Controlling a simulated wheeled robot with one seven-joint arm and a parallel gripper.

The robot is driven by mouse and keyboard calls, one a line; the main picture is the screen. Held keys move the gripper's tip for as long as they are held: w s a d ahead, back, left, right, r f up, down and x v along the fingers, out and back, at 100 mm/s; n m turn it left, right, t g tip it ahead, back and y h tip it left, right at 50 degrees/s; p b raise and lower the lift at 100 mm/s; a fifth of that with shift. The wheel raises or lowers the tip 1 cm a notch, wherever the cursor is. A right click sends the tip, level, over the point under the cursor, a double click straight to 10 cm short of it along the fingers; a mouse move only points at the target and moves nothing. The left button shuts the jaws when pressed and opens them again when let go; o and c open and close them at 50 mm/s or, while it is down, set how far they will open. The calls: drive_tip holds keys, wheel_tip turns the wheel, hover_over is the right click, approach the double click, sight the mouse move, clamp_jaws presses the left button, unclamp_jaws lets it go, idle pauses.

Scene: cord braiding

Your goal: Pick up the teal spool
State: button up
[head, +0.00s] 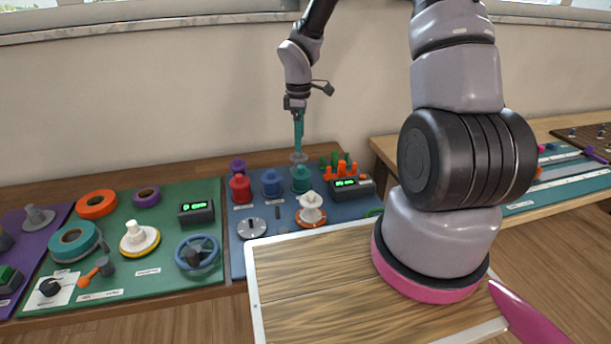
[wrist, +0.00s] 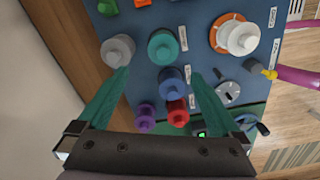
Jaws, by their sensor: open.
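The teal spool (head: 301,179) stands upright on the blue board (head: 266,217) in the head view. It shows in the wrist view (wrist: 163,46) between a grey spool (wrist: 117,50) and a white-and-orange spool, just beyond the fingertips. My gripper (head: 298,148) hangs pointing down at the back of the blue board, above and behind the teal spool. In the wrist view, its two teal fingers (wrist: 160,75) are spread apart with nothing held between them. The blue spool (wrist: 173,82) shows between and below the fingertips in that view.
A red spool (head: 240,188) and a purple spool (head: 238,166) stand left of the blue one. A white-and-orange spool (head: 311,210) stands in front of the teal spool. Orange pegs (head: 341,169) and a display box (head: 352,187) lie to its right. A green board (head: 165,220) lies left.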

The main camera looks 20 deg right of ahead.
sight(301, 166)
wheel_tip(301, 166, down, 6)
drive_tip(key=shift+r, duration=0.15)
drive_tip(key=shift+s+f, duration=0.15)
drive_tip(key=shift+f, duration=1.25)
drive_tip(key=shift+s+f, duration=0.1)
drive_tip(key=shift+f, duration=1.25)
